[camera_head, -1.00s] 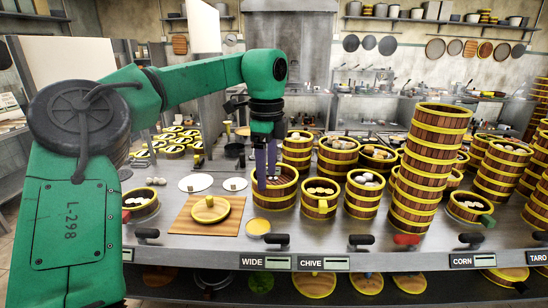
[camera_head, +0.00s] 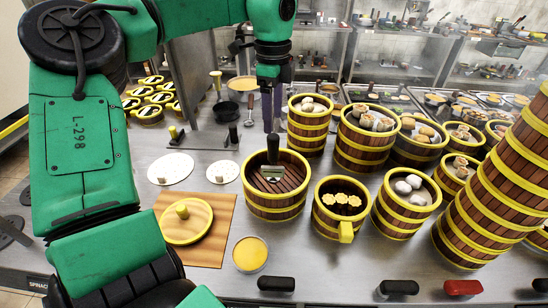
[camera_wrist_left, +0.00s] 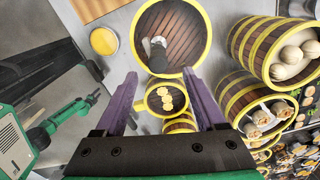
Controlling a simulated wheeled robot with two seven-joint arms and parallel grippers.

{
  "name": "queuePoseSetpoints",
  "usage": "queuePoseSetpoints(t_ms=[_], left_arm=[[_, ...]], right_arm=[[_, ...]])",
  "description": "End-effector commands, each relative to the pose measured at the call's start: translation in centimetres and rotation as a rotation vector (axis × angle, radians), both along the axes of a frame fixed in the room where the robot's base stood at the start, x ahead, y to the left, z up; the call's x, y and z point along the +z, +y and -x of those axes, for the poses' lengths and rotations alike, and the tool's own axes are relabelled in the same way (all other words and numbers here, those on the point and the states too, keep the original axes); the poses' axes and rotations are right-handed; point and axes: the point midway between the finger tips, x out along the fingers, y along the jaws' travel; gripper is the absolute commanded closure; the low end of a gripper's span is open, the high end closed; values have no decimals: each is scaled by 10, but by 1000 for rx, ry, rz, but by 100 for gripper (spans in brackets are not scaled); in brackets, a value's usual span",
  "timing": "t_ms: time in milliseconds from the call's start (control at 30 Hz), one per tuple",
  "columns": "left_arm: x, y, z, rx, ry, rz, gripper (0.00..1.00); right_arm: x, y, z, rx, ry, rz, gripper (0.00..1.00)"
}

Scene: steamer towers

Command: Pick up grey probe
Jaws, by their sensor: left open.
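A tool with a black handle and a grey-green flat part (camera_head: 272,160) stands in the empty steamer basket (camera_head: 273,207); I cannot tell whether it is the grey probe. In the left wrist view the tool (camera_wrist_left: 156,54) lies ahead of the fingers, over the brown slats. A thin grey upright stick (camera_head: 249,108) stands by the dark pan, also possibly the probe. My left gripper (camera_head: 272,128) has purple fingers, seen just above the black handle in the head view. In the left wrist view its fingers (camera_wrist_left: 163,92) are apart with nothing between them. My right gripper is not seen.
Steamers with buns (camera_head: 408,200) and yellow pieces (camera_head: 340,202) stand right of the empty basket. A tall steamer stack (camera_head: 495,195) is at the right. A wooden board (camera_head: 208,235) with a yellow-rimmed lid (camera_head: 187,222) and a yellow dish (camera_head: 250,255) are at the left front.

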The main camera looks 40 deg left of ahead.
Motion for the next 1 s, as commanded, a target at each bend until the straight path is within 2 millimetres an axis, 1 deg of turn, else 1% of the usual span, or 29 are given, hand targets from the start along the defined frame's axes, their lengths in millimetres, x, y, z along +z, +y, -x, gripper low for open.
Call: queuePoseSetpoints(t_ms=[33, 100, 200, 267, 367, 433, 500, 533, 633, 767, 800, 867, 900, 967, 1000], left_arm=[[-11, -1, 1, -2, 5, 6, 28], [-28, -1, 1, -1, 5, 4, 28], [-47, 0, 1, 0, 3, 2, 28], [-53, -1, 1, 1, 2, 2, 28], [-66, -2, 1, 0, 5, 3, 28], [-79, -4, 1, -1, 7, 3, 28], [-94, -4, 1, 1, 5, 2, 28], [-99, -4, 1, 1, 4, 1, 28], [-107, -4, 0, 1, 0, 1, 28], [-108, -4, 0, 1, -1, 1, 28], [-108, -4, 0, 1, -1, 0, 36], [-108, -4, 0, 1, -1, 0, 59], [-108, -4, 0, 1, -1, 0, 74], [-108, -4, 0, 1, -1, 0, 97], [-108, -4, 0, 1, -1, 0, 100]], right_arm=[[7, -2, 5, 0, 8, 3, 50], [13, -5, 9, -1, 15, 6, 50], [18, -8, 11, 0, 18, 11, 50], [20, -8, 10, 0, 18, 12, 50], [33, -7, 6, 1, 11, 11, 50], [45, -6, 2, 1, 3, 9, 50], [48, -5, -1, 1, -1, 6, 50], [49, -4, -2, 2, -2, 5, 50], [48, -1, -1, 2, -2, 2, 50], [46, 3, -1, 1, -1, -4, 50], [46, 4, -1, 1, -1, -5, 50], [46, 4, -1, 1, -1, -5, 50], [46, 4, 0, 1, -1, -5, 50], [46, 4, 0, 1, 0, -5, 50], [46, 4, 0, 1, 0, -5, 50]])
